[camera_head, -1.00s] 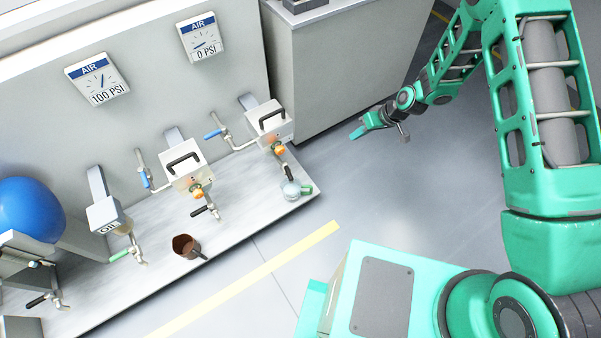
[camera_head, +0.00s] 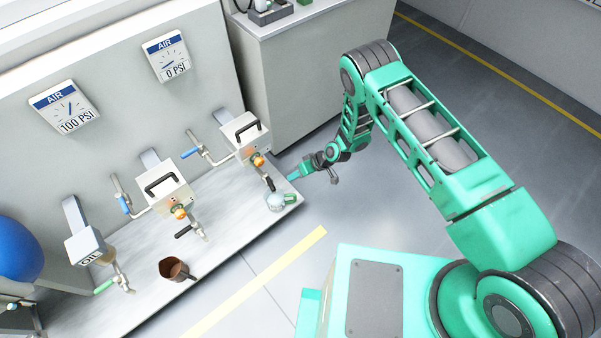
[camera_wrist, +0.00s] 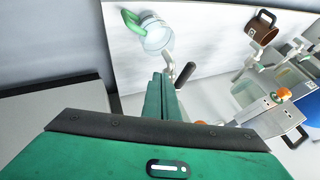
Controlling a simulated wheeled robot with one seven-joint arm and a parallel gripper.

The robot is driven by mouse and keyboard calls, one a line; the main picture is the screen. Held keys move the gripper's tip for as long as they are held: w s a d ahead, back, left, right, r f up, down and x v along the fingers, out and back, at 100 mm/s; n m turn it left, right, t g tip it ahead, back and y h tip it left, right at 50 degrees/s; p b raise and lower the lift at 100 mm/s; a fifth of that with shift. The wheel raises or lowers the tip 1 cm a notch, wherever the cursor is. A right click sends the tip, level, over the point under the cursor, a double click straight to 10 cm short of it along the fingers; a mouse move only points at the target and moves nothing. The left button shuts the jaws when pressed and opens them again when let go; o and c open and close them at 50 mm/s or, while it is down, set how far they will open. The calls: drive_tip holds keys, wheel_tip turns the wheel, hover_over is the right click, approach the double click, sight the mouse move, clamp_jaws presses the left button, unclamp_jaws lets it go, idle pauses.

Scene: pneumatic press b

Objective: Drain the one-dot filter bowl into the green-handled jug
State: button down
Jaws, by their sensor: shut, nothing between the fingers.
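The clear jug with a green handle (camera_head: 277,202) stands upright on the bench's right end, below the right filter unit (camera_head: 243,134). The jug also shows at the top of the wrist view (camera_wrist: 157,36). The middle filter unit (camera_head: 166,191) stands to the left. Each unit has an orange part and a black-handled drain valve below. I cannot make out dot marks, so I cannot tell which is the one-dot bowl. My gripper (camera_head: 291,177) is shut and empty, just right of the right unit's black drain handle (camera_head: 269,183). In the wrist view its fingers (camera_wrist: 160,92) point toward that handle (camera_wrist: 185,73).
A brown jug (camera_head: 175,269) stands on the bench (camera_head: 220,243) further left. An oil unit (camera_head: 84,246) has a green-handled valve. Gauges read 100 PSI (camera_head: 64,107) and 0 PSI (camera_head: 166,56). A grey cabinet (camera_head: 300,75) stands behind my arm. The floor (camera_head: 370,210) is clear.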

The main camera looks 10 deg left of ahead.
sight(269, 182)
drive_tip(key=s+a+f, duration=0.2)
drive_tip(key=a, duration=0.3)
drive_tip(key=shift+s+f, duration=0.2)
drive_tip(key=shift+s, duration=0.1)
